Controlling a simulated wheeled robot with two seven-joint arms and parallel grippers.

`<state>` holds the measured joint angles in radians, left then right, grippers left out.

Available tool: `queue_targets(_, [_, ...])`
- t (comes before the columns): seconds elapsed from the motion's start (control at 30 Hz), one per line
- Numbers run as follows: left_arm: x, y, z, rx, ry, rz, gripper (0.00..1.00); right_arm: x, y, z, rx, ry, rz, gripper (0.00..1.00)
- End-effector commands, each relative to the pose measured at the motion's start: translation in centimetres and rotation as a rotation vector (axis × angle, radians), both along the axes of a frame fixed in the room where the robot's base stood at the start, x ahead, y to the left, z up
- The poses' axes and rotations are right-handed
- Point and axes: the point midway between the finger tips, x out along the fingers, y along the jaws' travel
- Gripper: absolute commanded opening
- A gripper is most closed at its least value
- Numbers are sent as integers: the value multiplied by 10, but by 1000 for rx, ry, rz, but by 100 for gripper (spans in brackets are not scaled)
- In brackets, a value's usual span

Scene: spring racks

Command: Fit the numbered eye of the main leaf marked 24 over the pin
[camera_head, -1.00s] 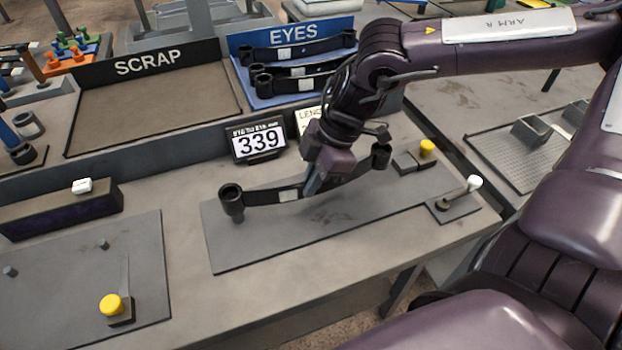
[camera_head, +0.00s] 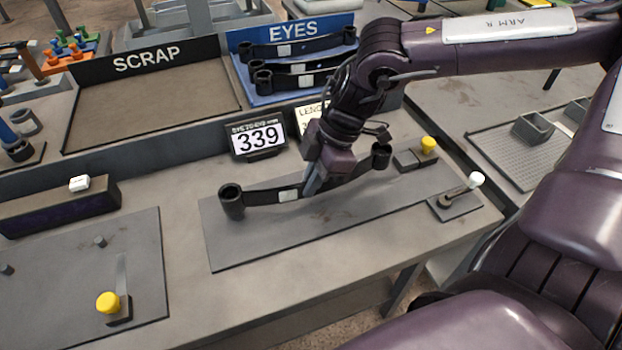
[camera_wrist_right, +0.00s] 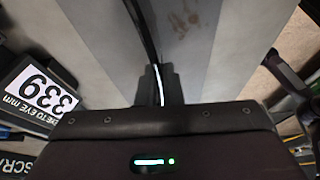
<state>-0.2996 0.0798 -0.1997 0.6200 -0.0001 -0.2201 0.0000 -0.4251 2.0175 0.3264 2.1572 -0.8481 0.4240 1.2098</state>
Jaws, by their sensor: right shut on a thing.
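My right gripper (camera_head: 312,188) is shut on a dark, slightly curved leaf (camera_head: 260,197) at about its middle. The leaf has a round eye at each end: one at the left (camera_head: 232,200) and one at the right (camera_head: 381,156). A small white label sits on it, too small to read, so I cannot confirm the number 24. The leaf is over the long grey plate (camera_head: 275,245); I cannot tell whether it touches it. I see no pin at either eye. The right wrist view shows the leaf as a dark strip (camera_wrist_right: 146,40). My left gripper is out of view.
A display (camera_head: 258,138) reading 339 stands behind the leaf. Yellow (camera_head: 428,145) and white (camera_head: 476,180) knobs are at the plate's right end. The left plate (camera_head: 60,290) has small pegs and a yellow knob. The EYES tray (camera_head: 241,75) holds more leaves; the SCRAP tray (camera_head: 150,105) is empty.

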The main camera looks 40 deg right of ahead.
Motion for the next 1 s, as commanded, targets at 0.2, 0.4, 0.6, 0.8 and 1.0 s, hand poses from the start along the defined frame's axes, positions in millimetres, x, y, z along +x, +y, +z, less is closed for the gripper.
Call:
queue_targets(0.2, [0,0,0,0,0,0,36,2,1,2,2,-7,1,0])
queue_targets(0.4, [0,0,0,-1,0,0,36,2,1,2,2,-7,1,0])
queue_targets(0.6, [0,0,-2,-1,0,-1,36,2,1,0,2,-7,1,0])
queue_targets(0.8, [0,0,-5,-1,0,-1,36,2,1,-3,2,-7,1,0])
queue_targets(1.0, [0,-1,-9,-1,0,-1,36,2,1,-6,2,-7,1,0])
